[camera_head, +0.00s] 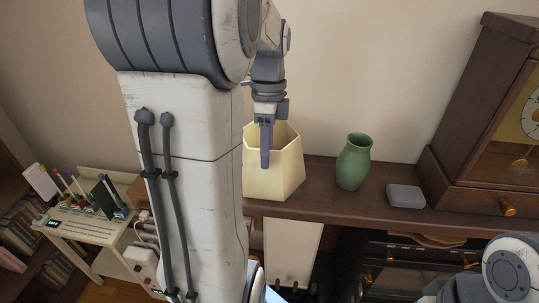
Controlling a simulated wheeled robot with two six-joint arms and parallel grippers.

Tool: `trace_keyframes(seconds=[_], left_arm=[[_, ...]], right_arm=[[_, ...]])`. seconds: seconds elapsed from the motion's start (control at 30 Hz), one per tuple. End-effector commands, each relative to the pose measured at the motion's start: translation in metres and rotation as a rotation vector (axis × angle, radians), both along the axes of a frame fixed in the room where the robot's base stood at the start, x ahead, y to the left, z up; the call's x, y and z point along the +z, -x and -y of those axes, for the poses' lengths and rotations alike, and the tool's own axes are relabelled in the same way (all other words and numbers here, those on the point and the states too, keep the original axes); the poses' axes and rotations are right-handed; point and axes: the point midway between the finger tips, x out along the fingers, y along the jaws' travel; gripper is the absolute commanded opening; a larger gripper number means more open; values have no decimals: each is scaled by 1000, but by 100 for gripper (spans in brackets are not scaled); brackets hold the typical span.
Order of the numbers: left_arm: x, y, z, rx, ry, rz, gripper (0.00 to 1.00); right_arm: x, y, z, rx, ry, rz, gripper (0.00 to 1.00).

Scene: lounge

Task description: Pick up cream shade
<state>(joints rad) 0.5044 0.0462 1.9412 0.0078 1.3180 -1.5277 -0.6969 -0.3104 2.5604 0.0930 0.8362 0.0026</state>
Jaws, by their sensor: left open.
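The cream shade (282,176) is an open-topped, many-sided pale vessel standing upright on a dark wooden shelf (323,203). My left arm hides its left part. My left gripper (266,158) points down in front of or over the shade's opening, with a finger overlapping its near wall in the picture. It is open, and I cannot tell whether it touches the shade. My right gripper is not in view; only part of my right arm shows at the lower right.
A green vase (353,163) and a small grey box (405,196) stand right of the shade. A wooden clock (494,120) stands at the far right. A small white table (88,226) with pens and a white socket box (146,262) are at left.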

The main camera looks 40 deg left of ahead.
Motion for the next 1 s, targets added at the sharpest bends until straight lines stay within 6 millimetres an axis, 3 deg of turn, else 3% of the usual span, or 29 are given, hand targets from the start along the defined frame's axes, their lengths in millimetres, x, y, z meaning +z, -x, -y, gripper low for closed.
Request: trace_keyframes(seconds=[0.13, 0.3, 0.57, 0.67, 1.0], left_arm=[[-20, 4, -1, 1, 4, -7, 40], [-41, 6, 0, -2, 3, -5, 40], [-44, 6, 0, -2, 2, -2, 40], [-44, 5, 0, -2, 2, -2, 2], [-44, 5, 0, -2, 2, -2, 0]], right_arm=[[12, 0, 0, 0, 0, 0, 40], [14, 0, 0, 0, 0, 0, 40], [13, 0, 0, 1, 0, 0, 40], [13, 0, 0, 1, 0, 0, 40], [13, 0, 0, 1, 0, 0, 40]])
